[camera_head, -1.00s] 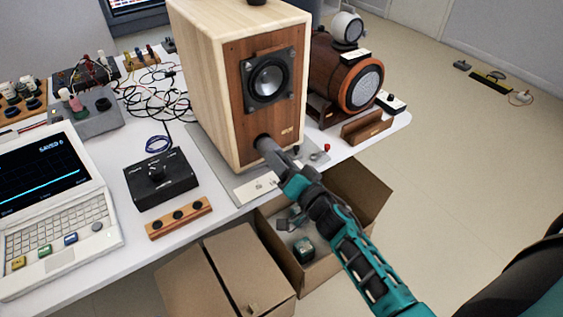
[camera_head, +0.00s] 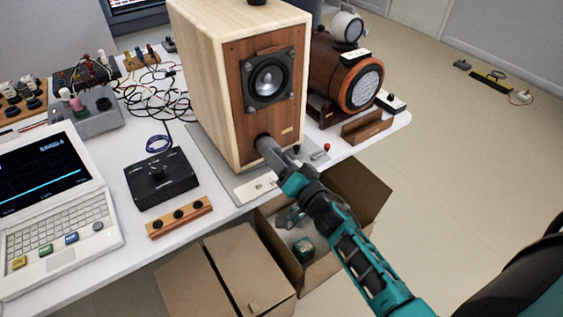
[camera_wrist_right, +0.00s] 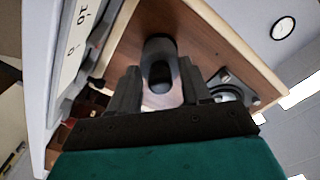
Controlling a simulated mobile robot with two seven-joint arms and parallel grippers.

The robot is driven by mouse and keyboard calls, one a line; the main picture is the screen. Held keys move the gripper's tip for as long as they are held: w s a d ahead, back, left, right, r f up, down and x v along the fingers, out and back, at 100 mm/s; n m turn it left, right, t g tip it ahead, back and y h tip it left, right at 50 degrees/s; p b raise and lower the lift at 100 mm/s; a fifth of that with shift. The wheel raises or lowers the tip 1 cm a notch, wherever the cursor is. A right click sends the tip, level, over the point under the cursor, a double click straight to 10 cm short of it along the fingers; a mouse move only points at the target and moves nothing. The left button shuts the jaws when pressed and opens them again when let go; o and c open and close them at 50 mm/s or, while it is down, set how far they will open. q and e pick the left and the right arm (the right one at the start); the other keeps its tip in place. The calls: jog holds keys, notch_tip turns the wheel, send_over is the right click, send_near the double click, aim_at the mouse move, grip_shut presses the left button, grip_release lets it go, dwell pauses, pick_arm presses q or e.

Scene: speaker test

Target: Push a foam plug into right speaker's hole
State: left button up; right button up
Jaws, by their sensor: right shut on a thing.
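The speaker (camera_head: 205,85) is a pale wooden box with a brown front, standing upright on the table. Its driver cone (camera_head: 268,80) is above a round dark hole (camera_head: 262,140) low on the front. My right gripper (camera_head: 268,147) is at this hole and partly covers it. In the right wrist view the gripper (camera_wrist_right: 160,88) is shut on a dark, rounded foam plug (camera_wrist_right: 160,76), held in front of the brown panel (camera_wrist_right: 205,45). How deep the plug sits in the hole cannot be told. My left gripper is not in view.
A laptop (camera_head: 55,215), a black control box (camera_head: 160,178) and tangled cables (camera_head: 150,100) lie left of the speaker. A brown barrel-shaped device (camera_head: 345,75) stands close on its right. An open cardboard box (camera_head: 365,190) is below the table edge, under my right arm.

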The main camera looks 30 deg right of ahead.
jog(key=shift+w+a, duration=0.15)
jog(key=shift+w, duration=1)
jog(key=shift+w+a, duration=0.15)
jog(key=shift+w, duration=1)
dwell(0.8)
jog(key=o, duration=1.3)
jog(key=shift+c, duration=0.2)
jog(key=shift+s, duration=0.1)
jog(key=s+d, duration=0.1)
jog(key=s, duration=1.1)
jog(key=shift+s+d+p, duration=0.3)
jog(key=shift+d+p, duration=0.05)
jog(key=shift+d, duration=0.05)
